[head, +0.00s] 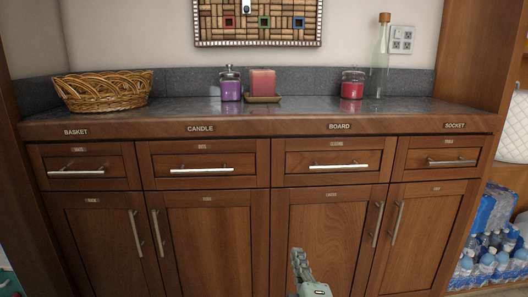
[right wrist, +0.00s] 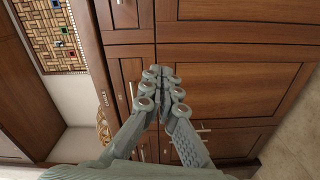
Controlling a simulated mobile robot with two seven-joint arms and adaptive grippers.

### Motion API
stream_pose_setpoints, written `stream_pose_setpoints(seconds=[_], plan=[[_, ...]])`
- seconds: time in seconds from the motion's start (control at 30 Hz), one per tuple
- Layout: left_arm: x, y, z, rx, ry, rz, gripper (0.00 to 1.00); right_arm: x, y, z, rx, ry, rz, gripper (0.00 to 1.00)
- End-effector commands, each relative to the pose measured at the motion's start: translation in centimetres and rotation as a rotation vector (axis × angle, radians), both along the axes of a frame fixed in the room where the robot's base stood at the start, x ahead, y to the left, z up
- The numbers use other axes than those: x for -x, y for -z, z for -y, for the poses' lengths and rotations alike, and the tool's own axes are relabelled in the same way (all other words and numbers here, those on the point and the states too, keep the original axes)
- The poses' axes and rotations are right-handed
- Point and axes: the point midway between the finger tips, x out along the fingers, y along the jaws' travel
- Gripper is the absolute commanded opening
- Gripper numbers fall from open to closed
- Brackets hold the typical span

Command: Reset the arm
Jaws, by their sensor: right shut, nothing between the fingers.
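My right gripper (head: 299,262) shows at the bottom of the head view, in front of the lower cabinet doors and below the counter. In the right wrist view my right gripper (right wrist: 165,78) has its fingers together with nothing between them. It points at the wooden cabinet (right wrist: 225,65), whose front appears turned sideways there. I cannot tell the exact gap between fingertips and cabinet, and nothing is held. My left gripper is not in either view.
The counter (head: 330,108) holds a wicker basket (head: 103,92), a purple candle jar (head: 230,86), a red block candle (head: 262,83), a red candle jar (head: 352,85) and a glass bottle (head: 379,60). Drawers and doors carry protruding handles (head: 202,170). Bottled water packs (head: 490,262) stand at right.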

Motion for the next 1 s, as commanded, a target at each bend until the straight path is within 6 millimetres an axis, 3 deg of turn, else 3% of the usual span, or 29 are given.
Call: stream_pose_setpoints(seconds=[0.03,0.1,0.3,0.5,0.77,1.0], plan=[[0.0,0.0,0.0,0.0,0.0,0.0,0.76,1.8,1.6,2.8,-0.142,0.063,-0.091,0.0],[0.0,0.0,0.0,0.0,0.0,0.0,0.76,4.0,3.4,5.7,-0.309,0.136,-0.196,0.0],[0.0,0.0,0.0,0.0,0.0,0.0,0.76,9.7,6.8,10.0,-0.639,0.284,-0.412,0.0],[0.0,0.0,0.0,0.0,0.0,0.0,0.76,14.8,8.6,11.8,-0.867,0.385,-0.575,0.0],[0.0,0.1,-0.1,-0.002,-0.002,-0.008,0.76,20.3,9.5,12.3,-1.058,0.48,-0.742,0.0],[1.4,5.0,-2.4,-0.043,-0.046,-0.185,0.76,21.3,14.4,14.5,-0.996,0.624,-0.856,0.0]])
